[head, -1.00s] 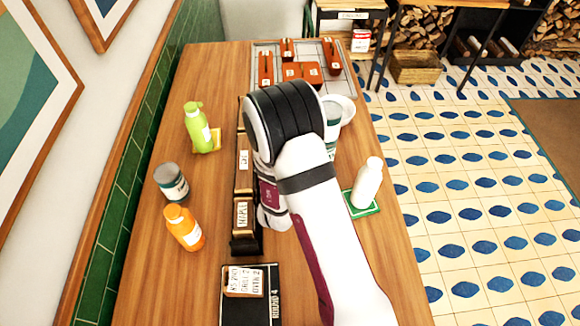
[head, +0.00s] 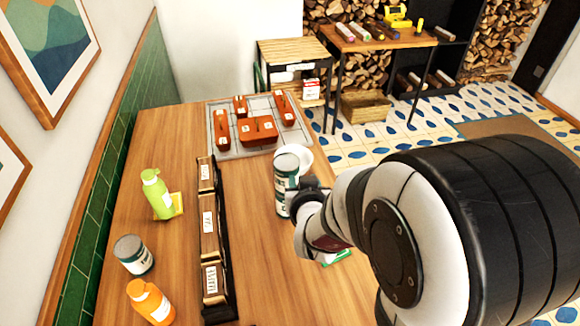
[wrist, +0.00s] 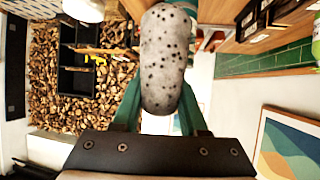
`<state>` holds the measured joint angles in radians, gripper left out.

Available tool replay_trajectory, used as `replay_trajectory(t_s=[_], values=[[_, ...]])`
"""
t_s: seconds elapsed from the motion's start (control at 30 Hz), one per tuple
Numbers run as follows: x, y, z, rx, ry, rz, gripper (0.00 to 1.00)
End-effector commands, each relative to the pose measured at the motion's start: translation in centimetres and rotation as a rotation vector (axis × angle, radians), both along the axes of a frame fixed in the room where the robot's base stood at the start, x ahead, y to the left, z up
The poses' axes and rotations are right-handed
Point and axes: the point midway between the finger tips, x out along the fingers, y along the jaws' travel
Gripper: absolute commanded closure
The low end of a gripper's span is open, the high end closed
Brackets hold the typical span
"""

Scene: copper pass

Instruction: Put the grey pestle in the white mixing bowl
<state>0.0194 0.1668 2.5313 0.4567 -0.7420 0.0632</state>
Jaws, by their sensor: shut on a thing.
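The grey pestle (wrist: 165,60), pale with dark speckles, is held between the green fingers of my gripper (wrist: 161,112) in the wrist view. In the head view the wrist end of my arm is beside a white and green can, and the fingers and pestle cannot be made out there. A white bowl (head: 304,157), likely the mixing bowl, shows behind that can, just beyond my wrist; the can hides part of it.
The can (head: 286,185) stands close to my wrist. A tray (head: 231,151) with orange-brown blocks lies at the table's far end. A dark rack (head: 222,240) runs along the middle. Green (head: 158,194) and orange bottles (head: 150,302) and a jar (head: 133,255) stand left.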

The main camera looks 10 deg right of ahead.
Motion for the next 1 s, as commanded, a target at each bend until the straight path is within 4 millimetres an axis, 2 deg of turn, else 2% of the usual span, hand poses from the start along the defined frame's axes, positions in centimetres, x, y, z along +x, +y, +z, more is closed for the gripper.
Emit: replay_trajectory(t_s=[0.03, 0.17, 0.4, 0.6, 1.0], values=[[0.1, 0.0, 1.3, 0.001, -0.008, 0.0, 1.0], [0.1, 0.0, 4.1, 0.001, -0.008, 0.0, 1.0], [5.0, -0.5, 6.3, -0.002, -0.002, 0.061, 1.0], [8.4, -1.1, 7.7, -0.002, -0.001, 0.118, 1.0], [13.5, -3.0, 8.8, -0.004, -0.001, 0.227, 1.0]])
